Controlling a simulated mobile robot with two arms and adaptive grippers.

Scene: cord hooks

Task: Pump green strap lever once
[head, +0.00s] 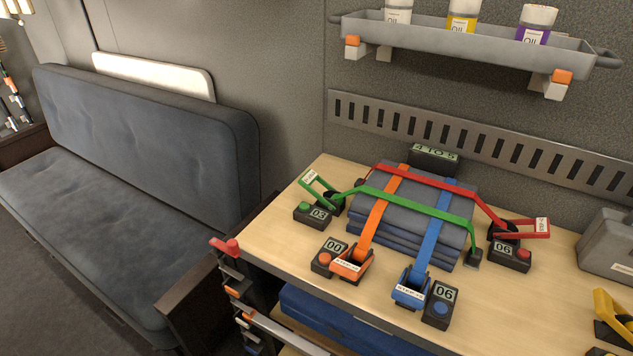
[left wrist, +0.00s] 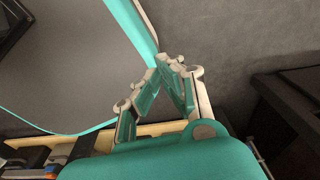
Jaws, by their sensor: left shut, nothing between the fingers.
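The green strap lever (head: 318,186) stands raised at the left of the folded stack in the head view, tilted up and away from its ratchet. Beside it is a small box with a green button and a display (head: 315,213) reading 03. The green strap (head: 410,200) runs from the ratchet across the dark folded stack (head: 440,236) to an anchor at its right. My left gripper (left wrist: 166,68) is in the left wrist view, its teal fingers shut and empty. It is not in the head view, and the wrist view does not show the lever. My right gripper is not in view.
Red (head: 528,228), orange (head: 352,264) and blue (head: 410,290) levers with display boxes surround the stack on the wooden bench top (head: 255,240). A grey shelf (head: 460,43) with several bottles hangs above. A dark sofa (head: 130,180) stands at the left.

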